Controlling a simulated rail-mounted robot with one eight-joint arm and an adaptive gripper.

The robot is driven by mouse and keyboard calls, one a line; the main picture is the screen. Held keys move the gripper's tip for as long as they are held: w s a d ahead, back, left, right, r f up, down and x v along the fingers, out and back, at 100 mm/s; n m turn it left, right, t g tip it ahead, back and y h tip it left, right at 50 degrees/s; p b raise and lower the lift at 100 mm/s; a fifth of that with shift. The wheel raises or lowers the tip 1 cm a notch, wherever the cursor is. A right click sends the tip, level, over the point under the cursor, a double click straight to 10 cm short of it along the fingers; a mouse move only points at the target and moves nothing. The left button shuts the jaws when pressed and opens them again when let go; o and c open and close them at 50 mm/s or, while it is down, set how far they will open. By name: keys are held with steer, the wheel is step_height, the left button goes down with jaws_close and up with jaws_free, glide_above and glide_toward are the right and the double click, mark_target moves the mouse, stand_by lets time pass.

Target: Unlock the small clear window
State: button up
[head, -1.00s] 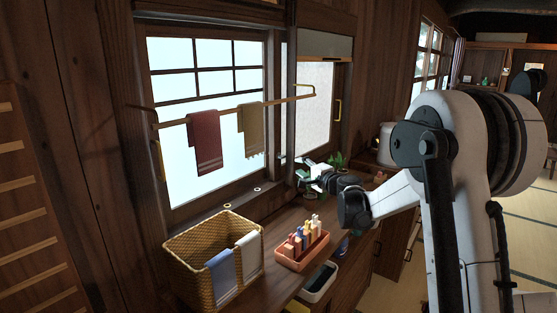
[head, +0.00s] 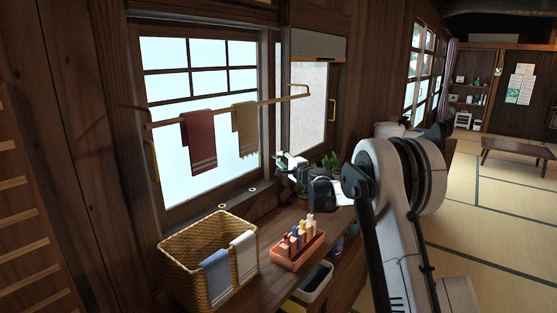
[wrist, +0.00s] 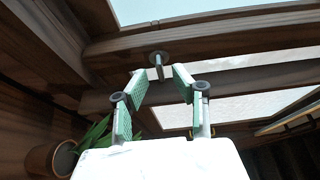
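The window with clear panes (head: 215,110) fills the left of the wall in the head view, and a narrower pale, cloudy-looking window (head: 308,110) is right of it. I cannot tell which one the task means. A small round metal fitting with a short stem (wrist: 159,60), perhaps a lock, sits on the wooden frame in the wrist view. My gripper (wrist: 163,84) is open and empty, its green-padded fingers either side of the stem's lower end in the picture. I cannot tell whether they touch it. In the head view, my gripper (head: 287,161) is at the sill, partly hidden.
A rail (head: 230,108) with a red towel (head: 200,140) and an olive towel (head: 245,130) crosses the window. A wicker basket (head: 185,265) and an orange tray (head: 310,250) of pegs stand on the counter. A potted plant (wrist: 62,157) is close beside my gripper.

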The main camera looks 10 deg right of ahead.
steer(key=shift+x, duration=1.35)
jaws_close()
